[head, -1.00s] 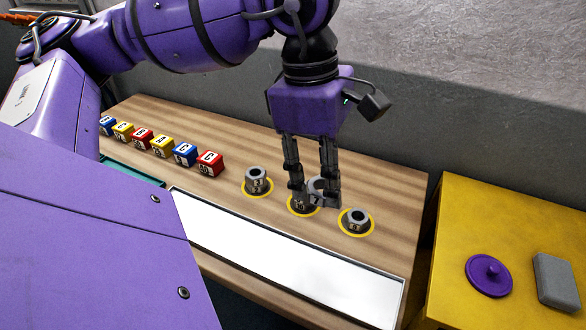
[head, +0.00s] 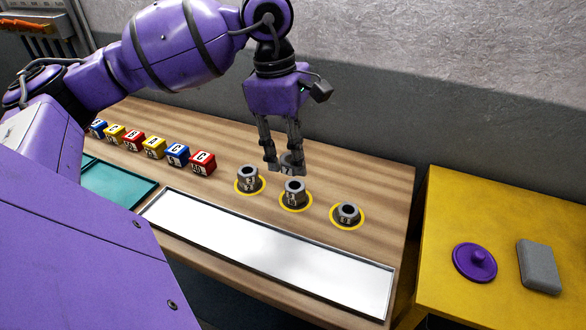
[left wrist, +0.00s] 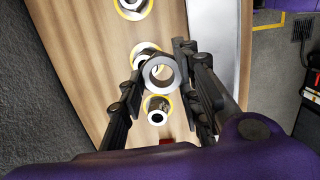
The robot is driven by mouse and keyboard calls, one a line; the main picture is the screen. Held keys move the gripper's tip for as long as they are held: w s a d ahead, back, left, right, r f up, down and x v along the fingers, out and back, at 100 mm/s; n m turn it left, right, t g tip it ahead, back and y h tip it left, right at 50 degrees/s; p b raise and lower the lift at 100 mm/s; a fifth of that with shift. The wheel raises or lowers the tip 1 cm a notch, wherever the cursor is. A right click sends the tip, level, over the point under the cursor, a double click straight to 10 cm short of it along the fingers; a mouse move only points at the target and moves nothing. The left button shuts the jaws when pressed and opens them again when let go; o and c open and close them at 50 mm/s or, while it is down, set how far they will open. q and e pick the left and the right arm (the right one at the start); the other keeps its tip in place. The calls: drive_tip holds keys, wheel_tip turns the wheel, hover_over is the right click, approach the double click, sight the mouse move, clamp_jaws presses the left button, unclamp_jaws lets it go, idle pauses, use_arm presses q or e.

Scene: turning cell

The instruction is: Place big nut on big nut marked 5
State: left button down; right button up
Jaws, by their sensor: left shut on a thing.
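My left gripper (head: 286,168) is shut on a grey big nut (head: 290,162), held above and just behind the row of nuts. The held nut also shows in the left wrist view (left wrist: 159,72) as a ring between the fingers. Three grey nut positions stand in yellow rings on the wooden table: a left one (head: 248,179), a taller-looking middle one (head: 294,194) and a lower right one (head: 347,214). Their side markings are too small to read surely. The held nut is apart from them. My right gripper is out of view.
A long pale tray (head: 265,240) lies in front of the nuts. Several lettered cubes, such as a red one (head: 203,162), stand in a row to the left near a teal mat (head: 120,185). A yellow table (head: 510,215) at right holds a purple knobbed disc (head: 474,262) and a grey block (head: 538,267).

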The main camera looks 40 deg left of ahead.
use_arm(q)
hover_over(296, 184)
drive_tip(key=f, duration=0.4)
drive_tip(key=shift+s+a+f, duration=0.1)
drive_tip(key=shift+s+f, duration=0.2)
drive_tip(key=shift+w+a+f, duration=0.1)
drive_tip(key=shift+f, duration=0.85)
drive_tip(key=shift+w+a+f, duration=0.1)
drive_tip(key=shift+f, duration=0.8)
drive_tip(key=shift+f, duration=0.1)
drive_tip(key=shift+f, duration=0.15)
drive_tip(key=c, duration=1.3)
unclamp_jaws()
drive_tip(key=r, duration=0.4)
drive_tip(key=a+r, duration=0.1)
drive_tip(key=r, duration=0.7)
drive_tip(key=shift+s+a+r, duration=0.2)
drive_tip(key=shift+s+a, duration=0.05)
drive_tip(key=shift+a, duration=0.05)
